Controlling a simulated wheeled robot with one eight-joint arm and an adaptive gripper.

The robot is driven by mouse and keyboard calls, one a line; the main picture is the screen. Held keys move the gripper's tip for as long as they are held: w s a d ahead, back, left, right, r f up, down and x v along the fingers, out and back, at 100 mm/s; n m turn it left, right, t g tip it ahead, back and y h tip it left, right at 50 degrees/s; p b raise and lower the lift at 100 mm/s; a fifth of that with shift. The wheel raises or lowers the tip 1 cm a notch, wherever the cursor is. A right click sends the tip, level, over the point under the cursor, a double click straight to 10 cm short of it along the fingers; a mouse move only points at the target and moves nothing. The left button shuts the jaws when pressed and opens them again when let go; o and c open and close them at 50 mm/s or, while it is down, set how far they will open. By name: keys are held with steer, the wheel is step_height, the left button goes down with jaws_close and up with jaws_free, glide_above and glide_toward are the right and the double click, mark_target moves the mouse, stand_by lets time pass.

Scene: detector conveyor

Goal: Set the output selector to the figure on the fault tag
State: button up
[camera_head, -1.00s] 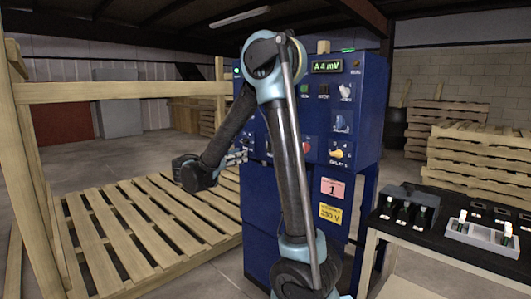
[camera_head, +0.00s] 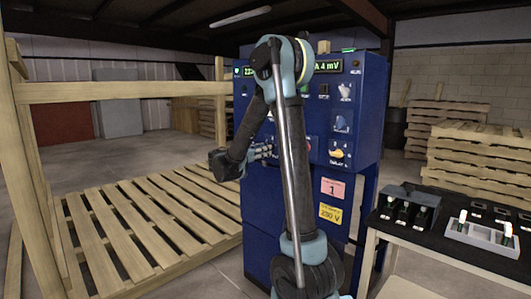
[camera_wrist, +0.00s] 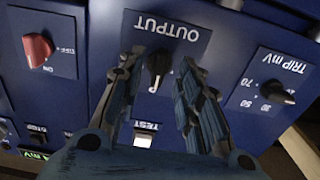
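The output selector (camera_wrist: 158,66) is a small black pointer knob on a dark plate lettered OUTPUT, upside down in the wrist view. My gripper (camera_wrist: 160,72) is open, one finger on each side of the knob; I cannot tell whether either touches it. The figures around the knob are mostly hidden or too small to read. In the head view my gripper (camera_head: 265,150) is at the blue cabinet's (camera_head: 257,210) front, and my arm hides the selector. The pink tag (camera_head: 332,188) on the cabinet's lower front shows a 1.
A red knob (camera_wrist: 38,49) and a black TRIP mV knob (camera_wrist: 276,92) flank the selector. A lit TEST button (camera_wrist: 144,134) is close by. A yellow 230 V label (camera_head: 330,213) is below the pink tag. A black-topped table (camera_head: 470,250) stands right; pallets (camera_head: 150,230) lie left.

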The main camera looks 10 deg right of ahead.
steer(key=shift+x, duration=1.2)
jaws_close()
steer(key=shift+n, duration=0.4)
steer(key=n, duration=1.1)
steer(key=shift+d+r, duration=0.1)
